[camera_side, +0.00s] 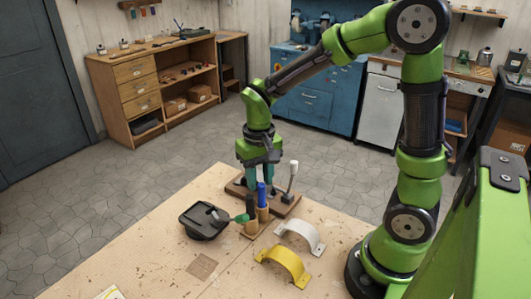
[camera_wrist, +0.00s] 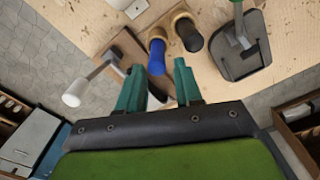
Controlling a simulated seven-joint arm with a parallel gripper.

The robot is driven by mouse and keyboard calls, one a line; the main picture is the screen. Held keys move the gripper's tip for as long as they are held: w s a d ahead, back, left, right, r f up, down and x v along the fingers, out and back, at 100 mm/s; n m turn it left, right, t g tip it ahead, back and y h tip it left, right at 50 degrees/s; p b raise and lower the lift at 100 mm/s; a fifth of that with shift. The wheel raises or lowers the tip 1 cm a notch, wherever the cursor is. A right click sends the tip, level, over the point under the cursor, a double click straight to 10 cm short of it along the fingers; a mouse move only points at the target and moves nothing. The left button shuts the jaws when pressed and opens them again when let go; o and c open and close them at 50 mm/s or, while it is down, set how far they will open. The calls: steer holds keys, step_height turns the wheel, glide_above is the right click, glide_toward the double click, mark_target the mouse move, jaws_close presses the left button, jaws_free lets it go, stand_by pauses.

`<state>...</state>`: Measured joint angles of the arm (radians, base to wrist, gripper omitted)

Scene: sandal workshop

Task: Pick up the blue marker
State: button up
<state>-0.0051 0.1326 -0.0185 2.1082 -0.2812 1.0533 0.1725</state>
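The blue marker (camera_side: 261,193) stands upright in a small tan holder (camera_side: 263,213) on the workbench. In the wrist view the blue marker (camera_wrist: 156,58) points toward the camera, between and slightly beyond my two fingertips. My gripper (camera_side: 262,187) is open, with its green fingers pointing down close to the marker. In the wrist view my gripper (camera_wrist: 159,66) shows a gap on both sides of the marker, and nothing is held. The side view does not clearly show the depth between the fingers and the marker.
A black marker-like item (camera_wrist: 188,35) stands in a second holder (camera_side: 251,229) beside the blue one. A wooden base (camera_side: 283,208) carries a white-knobbed lever (camera_side: 292,175). A black tray (camera_side: 200,232) with a green-handled tool lies left; white (camera_side: 301,233) and yellow (camera_side: 284,262) arched brackets lie front right.

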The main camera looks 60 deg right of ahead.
mark_target(262, 201)
steer(key=f, duration=0.5)
steer(key=shift+s+d+f, duration=0.1)
steer(key=shift+s+f, duration=0.05)
steer(key=shift+s, duration=0.05)
steer(key=c, duration=0.6)
